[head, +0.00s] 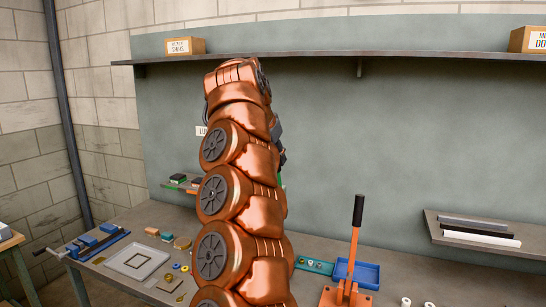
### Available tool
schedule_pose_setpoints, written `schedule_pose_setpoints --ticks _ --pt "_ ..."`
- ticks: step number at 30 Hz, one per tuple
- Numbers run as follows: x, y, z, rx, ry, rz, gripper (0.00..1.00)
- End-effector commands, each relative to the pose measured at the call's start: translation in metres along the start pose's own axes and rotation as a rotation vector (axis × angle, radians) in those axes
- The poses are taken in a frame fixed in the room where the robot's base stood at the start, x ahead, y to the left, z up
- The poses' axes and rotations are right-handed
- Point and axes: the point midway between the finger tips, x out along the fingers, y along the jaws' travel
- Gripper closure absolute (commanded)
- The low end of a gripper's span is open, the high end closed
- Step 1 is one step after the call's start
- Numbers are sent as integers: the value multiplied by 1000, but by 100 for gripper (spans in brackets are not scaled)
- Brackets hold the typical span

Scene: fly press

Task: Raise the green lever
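My copper-coloured arm stands upright in the middle of the head view and covers much of the bench behind it. A dark grey part (277,130) shows at the arm's right edge; it may be a piece of my gripper, but its fingers are hidden behind the arm. A thin sliver of green (281,181) shows just below that, too small to identify as the green lever. No green lever can be clearly made out. I cannot tell how my gripper stands relative to it or whether it touches anything.
An orange hand press (347,270) with a black-gripped handle stands right of my arm, beside a blue tray (357,274). A blue vise (97,243), a pale square frame (138,260) and small parts lie at left. A long shelf (400,55) crosses above; a short shelf (480,243) is at right.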

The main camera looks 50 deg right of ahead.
Motion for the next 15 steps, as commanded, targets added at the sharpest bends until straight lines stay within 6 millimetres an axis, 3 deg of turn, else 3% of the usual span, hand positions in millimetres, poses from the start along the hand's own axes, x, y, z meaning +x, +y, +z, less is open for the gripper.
schedule_pose_setpoints --ticks 10,11,15 --pt "0 0 0 1 0 0 100" --pt "0 0 0 1 0 0 70" --pt "0 0 0 0 0 0 56"
